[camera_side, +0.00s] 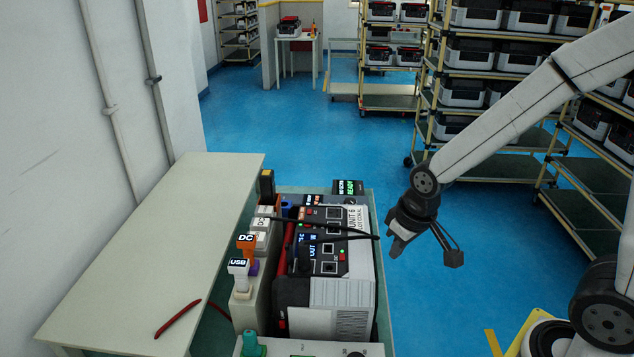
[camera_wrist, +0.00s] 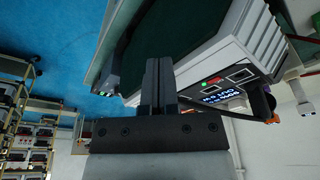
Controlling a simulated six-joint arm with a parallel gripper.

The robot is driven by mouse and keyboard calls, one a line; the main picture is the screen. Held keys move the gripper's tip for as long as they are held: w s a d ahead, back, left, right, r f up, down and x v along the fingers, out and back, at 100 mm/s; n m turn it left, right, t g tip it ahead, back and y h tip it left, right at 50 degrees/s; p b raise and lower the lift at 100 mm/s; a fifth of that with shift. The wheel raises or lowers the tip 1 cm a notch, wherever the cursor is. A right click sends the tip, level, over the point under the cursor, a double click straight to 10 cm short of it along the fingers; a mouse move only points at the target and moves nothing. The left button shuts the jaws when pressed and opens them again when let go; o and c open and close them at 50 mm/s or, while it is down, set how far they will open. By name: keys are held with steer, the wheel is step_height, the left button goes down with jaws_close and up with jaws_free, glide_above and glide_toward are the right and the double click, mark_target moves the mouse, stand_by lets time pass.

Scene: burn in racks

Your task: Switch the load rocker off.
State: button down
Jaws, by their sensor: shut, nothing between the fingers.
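My gripper (camera_side: 398,247) hangs in the air to the right of the bench unit, apart from it. In the wrist view its two dark fingers (camera_wrist: 158,85) are together with nothing between them. The unit (camera_side: 330,258), labelled "UNIT 6", stands on the bench with its ports, small lights and blue display up. Part of its panel shows tilted in the wrist view, with a lit display (camera_wrist: 222,97) and a red light. A grey box (camera_side: 300,348) at the bottom edge is cut off. I cannot make out the load rocker or its position in either view.
Orange DC (camera_side: 246,245) and white USB (camera_side: 238,268) plugs stand left of the unit, with dark cables crossing its top.

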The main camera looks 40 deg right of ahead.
steer(key=shift+s+a+f, duration=0.1)
steer(key=shift+s+f, duration=0.1)
steer(key=shift+s, duration=0.7)
steer(key=shift+s+f, duration=0.15)
steer(key=shift+s, duration=0.7)
steer(key=shift+w, duration=0.1)
steer(key=w+d+r+n, duration=0.1)
steer(key=w, duration=0.4)
steer(key=w+d+r+n, duration=0.1)
steer(key=w, duration=0.4)
steer(key=w+n, duration=0.1)
steer(key=w, duration=0.5)
steer(key=shift+d+r+y, duration=0.4)
steer(key=w+d+n+y, duration=0.1)
steer(key=w+d+n, duration=0.2)
steer(key=w, duration=0.5)
steer(key=w+d+r+n, duration=0.1)
steer(key=w+d+n, duration=0.2)
steer(key=w, duration=0.5)
steer(key=shift+w+y, duration=0.15)
steer(key=shift+y, duration=0.25)
steer(key=shift+f, duration=0.1)
steer(key=x, duration=1.2)
steer(key=shift+f, duration=0.95)
